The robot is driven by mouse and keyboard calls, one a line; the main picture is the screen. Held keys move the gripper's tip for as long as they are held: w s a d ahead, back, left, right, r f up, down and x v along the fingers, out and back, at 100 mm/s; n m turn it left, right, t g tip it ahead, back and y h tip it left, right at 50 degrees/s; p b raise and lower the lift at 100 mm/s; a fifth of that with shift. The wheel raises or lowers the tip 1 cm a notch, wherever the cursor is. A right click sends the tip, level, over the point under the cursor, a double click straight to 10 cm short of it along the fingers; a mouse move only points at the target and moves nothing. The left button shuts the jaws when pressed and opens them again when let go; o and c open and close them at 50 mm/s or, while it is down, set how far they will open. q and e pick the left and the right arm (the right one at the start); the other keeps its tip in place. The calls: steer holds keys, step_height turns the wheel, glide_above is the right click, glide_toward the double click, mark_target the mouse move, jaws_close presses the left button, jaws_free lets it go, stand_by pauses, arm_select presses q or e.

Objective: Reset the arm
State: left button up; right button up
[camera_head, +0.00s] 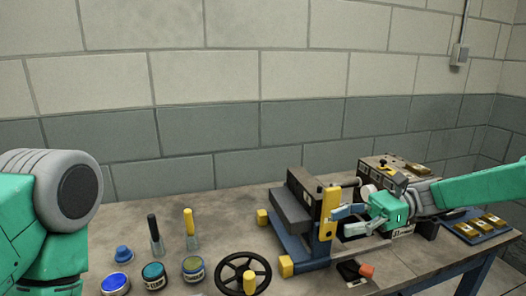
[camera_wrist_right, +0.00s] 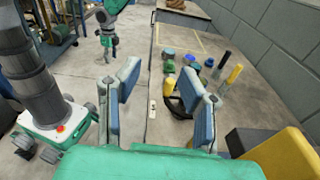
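My right arm comes in from the right in the head view, and its gripper (camera_head: 343,220) points left beside the yellow-and-blue bench device. In the right wrist view the two blue-padded fingers of this gripper (camera_wrist_right: 160,112) stand wide apart, with nothing held between them. My left arm shows at the left edge of the head view, with its gripper out of that view. What looks like my left gripper (camera_wrist_right: 108,46) hangs small at the top of the right wrist view, pointing down. Its fingers are too small to tell open from shut.
The blue device with a yellow upright (camera_head: 328,212) stands close to my right gripper. Several jars, a yellow-handled tool (camera_head: 190,228), a black-handled tool (camera_head: 155,234) and a black handwheel (camera_head: 242,272) stand to the left. A blue tray (camera_head: 462,233) with brass blocks lies right. A wall stands behind.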

steer(key=s+a+f+n+h, duration=0.15)
steer(key=s+f, duration=0.25)
steer(key=f, duration=0.4)
steer(key=s+a+f+m+h, duration=0.1)
steer(key=s+a+f+h, duration=0.25)
steer(key=f, duration=0.45)
steer(key=s+d+f+n+t+h, duration=0.1)
steer(key=s+d+f+n+h, duration=0.15)
steer(key=s+f, duration=0.4)
steer(key=s+d+f+n+h, duration=0.2)
steer(key=s+f+h, duration=0.1)
steer(key=s+f, duration=0.35)
steer(key=s+d+f+n+t+h, duration=0.3)
steer(key=s+d+n+h, duration=0.3)
steer(key=s+d+n, duration=0.5)
steer(key=s+t, duration=0.1)
steer(key=s, duration=0.1)
steer(key=shift+s+d+f, duration=0.15)
steer(key=shift+s+d, duration=0.15)
steer(key=shift+w, duration=0.1)
